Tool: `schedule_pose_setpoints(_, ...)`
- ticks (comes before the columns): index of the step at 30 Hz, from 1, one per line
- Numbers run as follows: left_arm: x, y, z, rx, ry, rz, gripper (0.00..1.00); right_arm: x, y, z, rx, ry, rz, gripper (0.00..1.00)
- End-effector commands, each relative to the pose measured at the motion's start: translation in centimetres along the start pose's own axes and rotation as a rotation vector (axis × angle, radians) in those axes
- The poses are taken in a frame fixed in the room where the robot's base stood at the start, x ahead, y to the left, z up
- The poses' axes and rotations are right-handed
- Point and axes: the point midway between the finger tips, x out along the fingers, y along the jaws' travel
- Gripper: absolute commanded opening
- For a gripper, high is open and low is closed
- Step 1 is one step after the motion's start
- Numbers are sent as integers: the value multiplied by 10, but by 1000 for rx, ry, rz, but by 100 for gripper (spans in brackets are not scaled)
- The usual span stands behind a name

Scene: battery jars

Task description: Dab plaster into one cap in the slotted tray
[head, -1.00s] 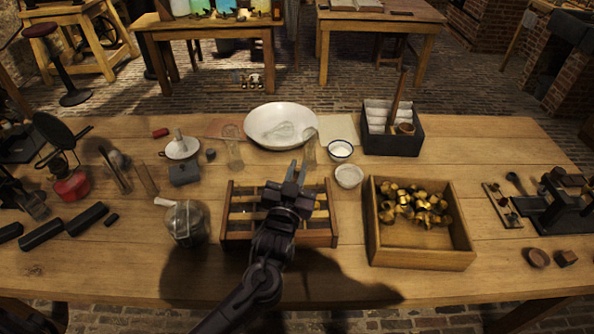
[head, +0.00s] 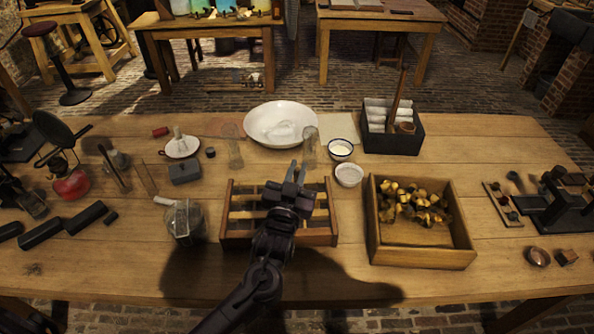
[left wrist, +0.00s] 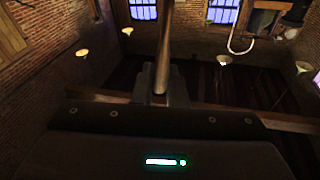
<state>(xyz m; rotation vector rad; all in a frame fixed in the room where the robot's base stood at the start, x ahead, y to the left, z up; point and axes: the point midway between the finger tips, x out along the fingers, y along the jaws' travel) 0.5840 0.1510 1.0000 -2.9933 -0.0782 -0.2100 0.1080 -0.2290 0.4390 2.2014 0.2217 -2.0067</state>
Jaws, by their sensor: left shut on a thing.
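The slotted wooden tray (head: 229,237) lies at the front middle of the table in the head view. In the left wrist view the left gripper (left wrist: 161,86) is shut on a thin upright rod-like handle (left wrist: 166,40). The handle's working end cannot be made out. Caps inside the tray are too dark and covered to tell apart. Two small white bowls, one dark-rimmed (head: 341,149) and one plain (head: 348,175), stand right of the gripper. My right gripper is not in view.
A wooden box (head: 421,257) with many brass pieces stands right of the tray. A glass jar (head: 185,222) is close at left. A dark box (head: 392,143) holds white rolls.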

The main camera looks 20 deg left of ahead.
Motion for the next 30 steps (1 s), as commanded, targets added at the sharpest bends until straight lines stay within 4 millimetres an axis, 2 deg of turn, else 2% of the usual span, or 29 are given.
schedule_pose_setpoints(11,0,0,-1,0,-1,0,0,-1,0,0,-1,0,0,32)
schedule_pose_setpoints(30,5,-5,-38,0,-1,0,0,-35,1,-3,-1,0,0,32)
